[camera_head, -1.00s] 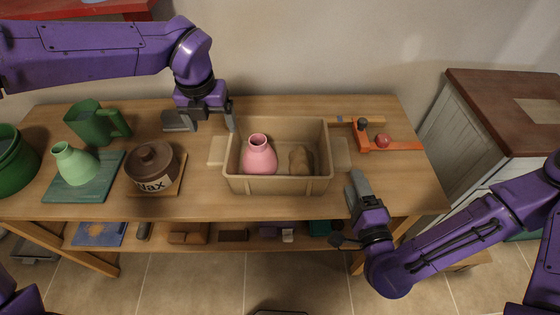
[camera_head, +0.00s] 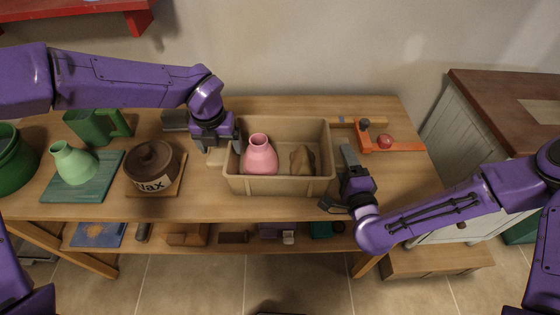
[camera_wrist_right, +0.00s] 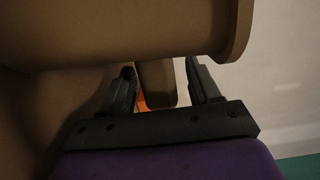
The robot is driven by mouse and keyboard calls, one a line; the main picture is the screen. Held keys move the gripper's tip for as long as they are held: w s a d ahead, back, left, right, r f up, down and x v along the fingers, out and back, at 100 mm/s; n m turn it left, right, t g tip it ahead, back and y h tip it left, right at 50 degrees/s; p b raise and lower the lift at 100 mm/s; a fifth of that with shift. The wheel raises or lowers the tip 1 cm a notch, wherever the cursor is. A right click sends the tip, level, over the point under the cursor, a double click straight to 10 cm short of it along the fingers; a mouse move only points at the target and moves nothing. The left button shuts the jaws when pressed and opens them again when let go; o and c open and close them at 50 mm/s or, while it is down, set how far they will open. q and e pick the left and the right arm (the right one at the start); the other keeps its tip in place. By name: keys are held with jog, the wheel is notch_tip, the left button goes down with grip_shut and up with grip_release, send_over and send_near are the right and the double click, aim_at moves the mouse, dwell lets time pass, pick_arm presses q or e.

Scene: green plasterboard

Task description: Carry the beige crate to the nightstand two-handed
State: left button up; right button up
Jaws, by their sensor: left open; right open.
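The beige crate (camera_head: 280,186) stands upright on the wooden workbench, with a pink vase (camera_head: 260,155) and a brown lumpy object (camera_head: 302,158) inside. My left gripper (camera_head: 214,147) is open at the crate's left handle, which it partly hides. My right gripper (camera_head: 344,180) is open close beside the crate's right end, where the right handle is mostly hidden. In the right wrist view, the crate (camera_wrist_right: 130,30) fills the top left, close in front of the open fingers (camera_wrist_right: 162,88). I cannot tell whether either gripper touches it. The nightstand (camera_head: 480,120), pale-sided with a dark reddish-brown top, stands at the right.
On the workbench (camera_head: 400,195) are an orange clamp (camera_head: 405,146) with a red ball (camera_head: 384,141) behind the right gripper, and a brown jar (camera_head: 150,165), light green vase (camera_head: 74,163) and green jug (camera_head: 96,126) at left. A low wooden step (camera_head: 437,261) stands below the nightstand.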

pick_arm(q)
jog(key=shift+w+f, duration=0.1)
jog(key=shift+f, duration=0.85)
pick_arm(e)
jog(key=shift+x, duration=1)
pick_arm(q)
jog(key=shift+c, duration=0.3)
pick_arm(e)
jog(key=shift+c, duration=0.3)
pick_arm(q)
jog(key=c, duration=1)
pick_arm(e)
jog(key=shift+s, duration=0.1)
jog(key=c, duration=1)
pick_arm(q)
grip_shut()
pick_arm(e)
grip_shut()
pick_arm(q)
jog(key=shift+d+r, duration=0.1)
jog(key=shift+r, duration=0.15)
pick_arm(e)
jog(key=shift+a+r, duration=0.1)
jog(key=shift+r, duration=0.15)
pick_arm(q)
jog(key=shift+w, duration=0.15)
pick_arm(e)
jog(key=shift+w, duration=0.2)
